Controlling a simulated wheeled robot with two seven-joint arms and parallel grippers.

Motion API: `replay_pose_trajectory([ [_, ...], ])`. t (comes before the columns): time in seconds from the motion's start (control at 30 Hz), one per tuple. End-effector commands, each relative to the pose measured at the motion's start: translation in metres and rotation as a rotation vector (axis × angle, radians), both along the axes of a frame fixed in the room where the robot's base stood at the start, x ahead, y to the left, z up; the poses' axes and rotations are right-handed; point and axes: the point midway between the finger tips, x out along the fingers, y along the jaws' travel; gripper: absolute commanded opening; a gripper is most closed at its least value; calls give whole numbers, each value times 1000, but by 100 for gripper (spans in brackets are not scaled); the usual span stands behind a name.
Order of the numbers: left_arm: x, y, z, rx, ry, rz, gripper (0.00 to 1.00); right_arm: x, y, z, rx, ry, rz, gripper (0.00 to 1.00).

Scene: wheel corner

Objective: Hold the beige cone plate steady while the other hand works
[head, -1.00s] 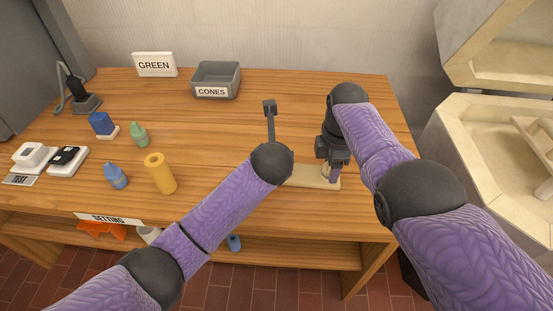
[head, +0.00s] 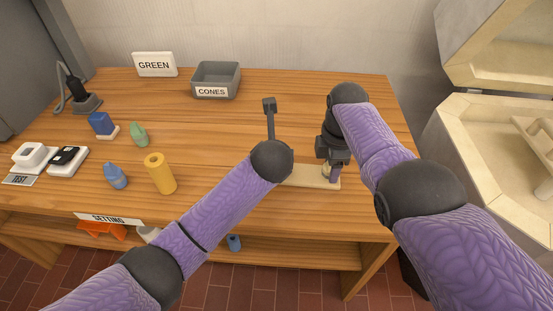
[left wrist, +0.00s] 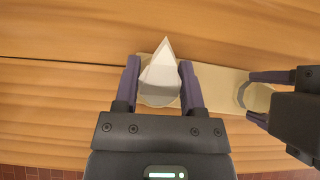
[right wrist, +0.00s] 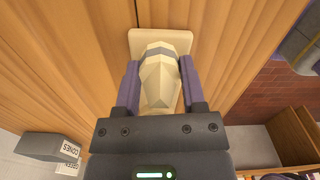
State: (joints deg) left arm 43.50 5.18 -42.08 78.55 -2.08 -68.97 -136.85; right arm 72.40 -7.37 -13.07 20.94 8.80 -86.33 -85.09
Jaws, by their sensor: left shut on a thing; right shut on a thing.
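The beige cone plate (head: 300,177) lies flat near the front edge of the table; it also shows in the left wrist view (left wrist: 218,82) and right wrist view (right wrist: 145,38). My left gripper (left wrist: 159,80) is shut on a pale grey-white faceted cone (left wrist: 160,74) at one end of the plate. In the head view my left arm hides this gripper and cone. My right gripper (head: 332,172) points down over the plate's right end. In the right wrist view it is shut on a cream faceted cone (right wrist: 159,82).
Left on the table stand a yellow cylinder (head: 160,173), a blue cone-like piece (head: 115,176), a green one (head: 139,134) and a scale (head: 66,157). A grey CONES bin (head: 216,79) and a GREEN sign (head: 154,65) stand at the back. An open pale cabinet (head: 490,150) is at right.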

Motion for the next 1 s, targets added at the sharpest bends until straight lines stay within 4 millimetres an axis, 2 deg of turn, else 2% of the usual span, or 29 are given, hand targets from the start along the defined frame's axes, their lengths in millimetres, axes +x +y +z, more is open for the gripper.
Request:
replay_pose_trajectory([
  [0.5,0,0,22,-1,-2,-1,0,0,0,0,1,2,1,0],
  [1.0,0,0,30,-1,-1,-1,0,-1,1,0,2,2,1,0],
])
